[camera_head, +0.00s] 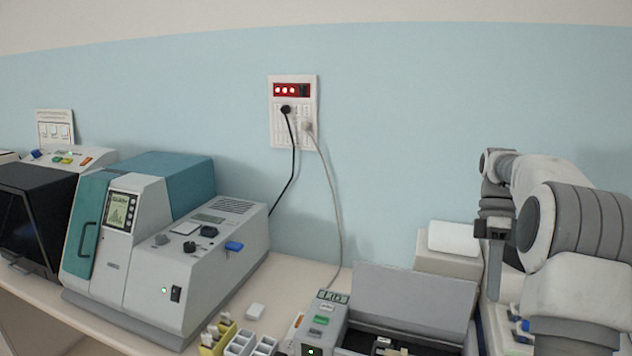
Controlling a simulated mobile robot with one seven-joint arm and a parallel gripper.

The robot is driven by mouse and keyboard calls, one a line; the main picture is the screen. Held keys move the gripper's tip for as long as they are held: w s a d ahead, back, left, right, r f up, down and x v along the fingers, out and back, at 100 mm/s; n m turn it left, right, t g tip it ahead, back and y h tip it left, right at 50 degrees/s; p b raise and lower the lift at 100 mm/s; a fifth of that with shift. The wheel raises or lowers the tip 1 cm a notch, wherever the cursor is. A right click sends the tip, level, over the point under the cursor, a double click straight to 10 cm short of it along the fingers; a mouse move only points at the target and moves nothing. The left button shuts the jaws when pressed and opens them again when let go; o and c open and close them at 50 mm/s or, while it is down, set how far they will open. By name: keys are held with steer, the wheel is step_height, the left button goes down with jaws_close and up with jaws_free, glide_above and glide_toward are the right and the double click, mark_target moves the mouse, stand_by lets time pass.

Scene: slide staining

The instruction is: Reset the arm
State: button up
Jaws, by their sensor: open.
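My arm rises at the right side of the head view, with its white and grey links bent over the bench. My gripper (493,262) hangs down at the end of the arm, near the back right of the bench. Its fingers point downward and look empty. A white-topped box (452,240) stands just left of it. A grey machine with a raised lid (415,303) lies to its lower left. The gripper looks apart from both, though the exact gap is hard to tell.
A teal and white machine (187,260) with a small screen fills the left bench. A black-fronted device (33,215) stands at far left. Small yellow (215,342) and white holders sit at the front. A wall socket panel (293,112) has two cables hanging behind the bench.

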steer(key=s+a+r+m+t+h+b, duration=0.1)
steer(key=s+a+r+m+t, duration=0.15)
steer(key=s+a, duration=0.3)
steer(key=s+a+r+m+t+h+b, duration=0.1)
steer(key=s+a+r+m+t, duration=0.2)
steer(key=a, duration=0.4)
steer(key=s+a+f+m+t+b, duration=0.1)
steer(key=s+a+f+m+t, duration=0.2)
steer(key=s, duration=0.3)
steer(key=s+a+f+m+t+b, duration=0.1)
steer(key=s+a+f+m+t, duration=0.2)
steer(key=s, duration=0.3)
steer(key=shift+s+f+m, duration=0.25)
steer(key=shift+f+m, duration=0.4)
steer(key=shift+f, duration=0.1)
steer(key=shift+s, duration=0.1)
